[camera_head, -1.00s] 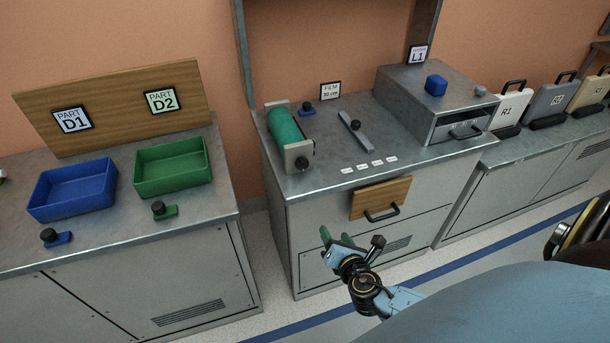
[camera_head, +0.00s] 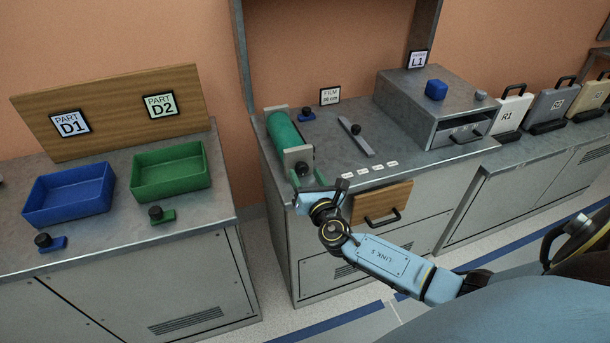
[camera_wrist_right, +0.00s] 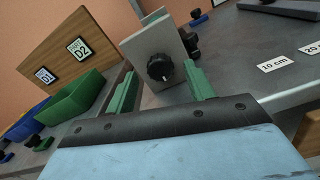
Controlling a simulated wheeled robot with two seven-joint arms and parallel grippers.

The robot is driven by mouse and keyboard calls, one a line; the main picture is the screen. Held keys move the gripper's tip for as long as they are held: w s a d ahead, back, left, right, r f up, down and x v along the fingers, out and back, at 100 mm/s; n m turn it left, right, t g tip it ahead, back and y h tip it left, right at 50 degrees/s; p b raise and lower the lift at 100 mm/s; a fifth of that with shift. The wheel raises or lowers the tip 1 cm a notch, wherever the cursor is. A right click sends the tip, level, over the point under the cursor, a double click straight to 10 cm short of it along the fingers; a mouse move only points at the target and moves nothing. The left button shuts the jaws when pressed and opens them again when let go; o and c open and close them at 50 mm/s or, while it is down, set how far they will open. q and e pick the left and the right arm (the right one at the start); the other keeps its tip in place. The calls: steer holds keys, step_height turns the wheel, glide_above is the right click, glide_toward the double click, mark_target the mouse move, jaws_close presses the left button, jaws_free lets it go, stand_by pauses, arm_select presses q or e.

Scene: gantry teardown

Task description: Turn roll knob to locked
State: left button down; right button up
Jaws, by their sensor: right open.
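The green film roll (camera_head: 284,131) lies in its holder at the left of the middle bench. The roll knob, a round black knob, sits on the grey end plate facing me; it shows in the right wrist view (camera_wrist_right: 160,67), and its pointing mark is too small to read. My right gripper (camera_head: 308,178) is open, with its green fingers by the front of the holder. In the right wrist view, the fingers (camera_wrist_right: 159,80) stand on either side of the knob, apart from it and short of the plate. My left gripper is out of view.
A flat bar with a black knob (camera_head: 356,129) lies right of the roll, behind several length labels. A wooden drawer front (camera_head: 382,202) is below the bench edge. A grey metal box (camera_head: 430,95) stands at right. Blue (camera_head: 66,203) and green (camera_head: 170,182) trays stand on the left bench.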

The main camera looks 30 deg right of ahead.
steer(key=shift+w+d, duration=0.15)
steer(key=shift+w, duration=0.5)
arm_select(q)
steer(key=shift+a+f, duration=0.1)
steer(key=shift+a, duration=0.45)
arm_select(e)
steer(key=shift+w, duration=0.1)
steer(key=shift+c, duration=0.3)
steer(key=c, duration=0.9)
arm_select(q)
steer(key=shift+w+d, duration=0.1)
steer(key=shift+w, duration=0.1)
